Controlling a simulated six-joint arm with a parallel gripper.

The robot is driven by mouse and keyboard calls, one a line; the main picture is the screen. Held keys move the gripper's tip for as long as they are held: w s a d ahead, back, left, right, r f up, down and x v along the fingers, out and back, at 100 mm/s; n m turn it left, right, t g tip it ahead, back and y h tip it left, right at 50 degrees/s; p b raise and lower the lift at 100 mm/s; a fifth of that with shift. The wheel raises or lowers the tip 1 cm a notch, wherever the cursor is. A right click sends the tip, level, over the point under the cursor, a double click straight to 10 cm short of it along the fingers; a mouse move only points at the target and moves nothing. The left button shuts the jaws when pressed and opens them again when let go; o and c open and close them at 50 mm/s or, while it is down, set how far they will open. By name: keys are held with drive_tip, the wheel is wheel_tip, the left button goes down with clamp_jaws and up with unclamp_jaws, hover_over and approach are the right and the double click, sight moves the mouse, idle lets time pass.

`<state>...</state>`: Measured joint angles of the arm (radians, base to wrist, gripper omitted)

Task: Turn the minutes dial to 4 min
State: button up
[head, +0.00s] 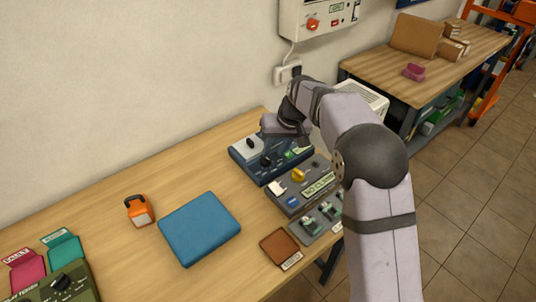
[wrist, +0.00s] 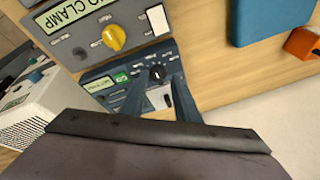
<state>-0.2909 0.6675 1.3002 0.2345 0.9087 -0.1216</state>
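A dark blue control box (head: 243,153) stands on the bench near the wall, partly covered by my arm. A round black dial (wrist: 157,74) with a light pointer mark sits on its face; it also shows in the head view (head: 267,161). Its scale marks are too small to read, so I cannot tell its setting. My gripper (wrist: 159,81) is open, with its two blue-grey fingers apart on either side of the dial in the wrist view. I cannot tell whether they touch it. A white plate with a black switch (head: 250,142) is on the same box.
A grey box with a yellow knob (head: 298,175) and a NO CLAMP label stands close beside the blue box.

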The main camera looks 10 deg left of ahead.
sight(268, 159)
drive_tip(key=n, duration=0.2)
drive_tip(key=w+n, duration=0.1)
drive_tip(key=n, duration=0.2)
drive_tip(key=shift+w+a+r+n+t, duration=0.25)
drive_tip(key=shift+w+n+t, duration=0.05)
drive_tip(key=shift+w+t, duration=0.1)
drive_tip(key=shift+p+x, duration=1)
drive_tip(key=shift+x, duration=2.65)
drive_tip(key=shift+s, duration=0.1)
clamp_jaws()
